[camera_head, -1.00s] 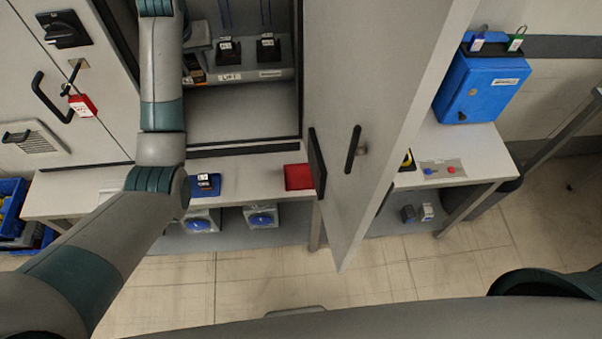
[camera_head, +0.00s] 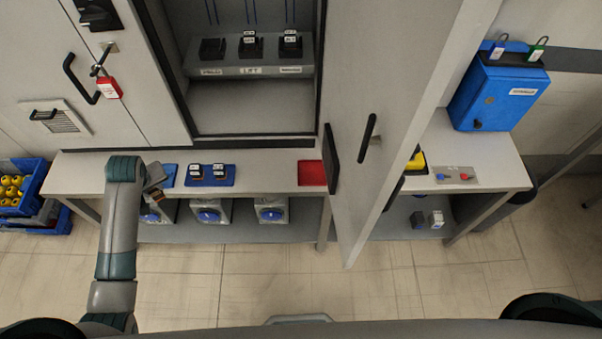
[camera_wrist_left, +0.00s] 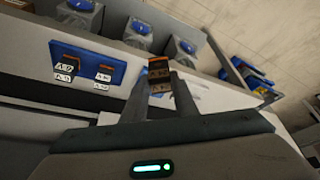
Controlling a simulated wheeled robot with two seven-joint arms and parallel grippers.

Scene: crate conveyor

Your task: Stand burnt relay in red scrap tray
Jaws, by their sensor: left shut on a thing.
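My left gripper (camera_head: 153,184) is at the left end of the bench, in front of its edge. It is shut on a relay with an orange-brown, darkened face; the relay shows between the fingers in the left wrist view (camera_wrist_left: 159,76) and small in the head view (camera_head: 154,196). The red scrap tray (camera_head: 312,173) lies flat and empty on the bench, well to the right of the gripper, near the open cabinet door. My right gripper is not in view.
A blue tray (camera_head: 228,182) with two black relays lies between gripper and red tray. In the cabinet, the left socket (camera_head: 212,49) looks empty; the other two hold relays. The open door (camera_head: 385,110) stands right of the red tray. A red padlock (camera_head: 109,88) hangs at left.

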